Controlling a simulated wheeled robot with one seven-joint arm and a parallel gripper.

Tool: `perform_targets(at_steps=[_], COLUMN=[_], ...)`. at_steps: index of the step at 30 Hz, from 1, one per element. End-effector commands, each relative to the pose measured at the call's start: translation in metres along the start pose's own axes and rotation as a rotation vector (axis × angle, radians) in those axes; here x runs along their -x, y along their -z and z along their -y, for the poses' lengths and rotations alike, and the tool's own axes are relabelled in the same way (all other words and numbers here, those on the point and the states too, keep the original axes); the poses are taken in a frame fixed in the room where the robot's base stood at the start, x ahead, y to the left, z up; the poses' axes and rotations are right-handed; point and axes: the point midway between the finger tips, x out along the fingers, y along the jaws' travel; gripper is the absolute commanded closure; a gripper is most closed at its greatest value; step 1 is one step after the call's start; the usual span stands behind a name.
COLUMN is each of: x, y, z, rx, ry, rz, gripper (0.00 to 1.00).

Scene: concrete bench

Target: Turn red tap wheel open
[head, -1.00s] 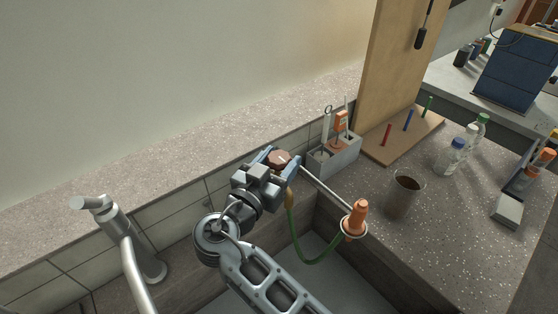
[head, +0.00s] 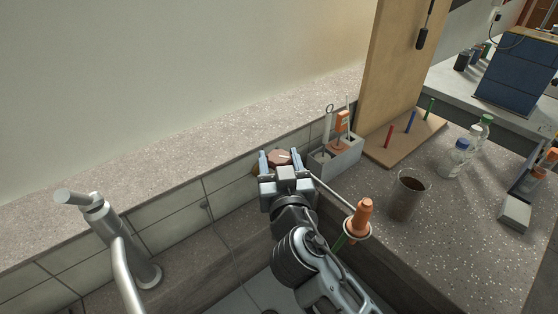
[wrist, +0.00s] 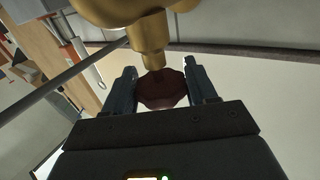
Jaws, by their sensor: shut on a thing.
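The red tap wheel (head: 279,157), dark red with a lobed rim, sits by the tiled wall at the back of the sink. In the wrist view the wheel (wrist: 162,90) is between my two fingers, below a brass tap body (wrist: 150,32). My gripper (head: 281,160) is shut on the wheel, with one blue-grey finger on each side of it. It also shows in the wrist view (wrist: 161,88). In the head view my gripper and arm hide most of the tap body.
A metal rod runs right from near the tap to an orange cone-shaped piece (head: 363,213). A grey block holder (head: 341,158), a brown-filled beaker (head: 408,196) and a pegboard (head: 405,146) stand on the right counter. A large grey faucet (head: 116,240) stands at left.

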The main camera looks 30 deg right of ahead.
Motion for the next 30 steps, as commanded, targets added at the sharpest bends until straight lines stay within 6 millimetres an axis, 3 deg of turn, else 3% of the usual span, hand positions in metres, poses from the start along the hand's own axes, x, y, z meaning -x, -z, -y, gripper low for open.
perform_targets(at_steps=[15, 30], x=[0.0003, 0.0003], y=[0.0038, -0.0006], z=[-0.0004, 0.0004], rx=[0.0, 0.001], ry=[0.248, 0.317], rz=[0.005, 0.003], gripper=[0.74, 0.74])
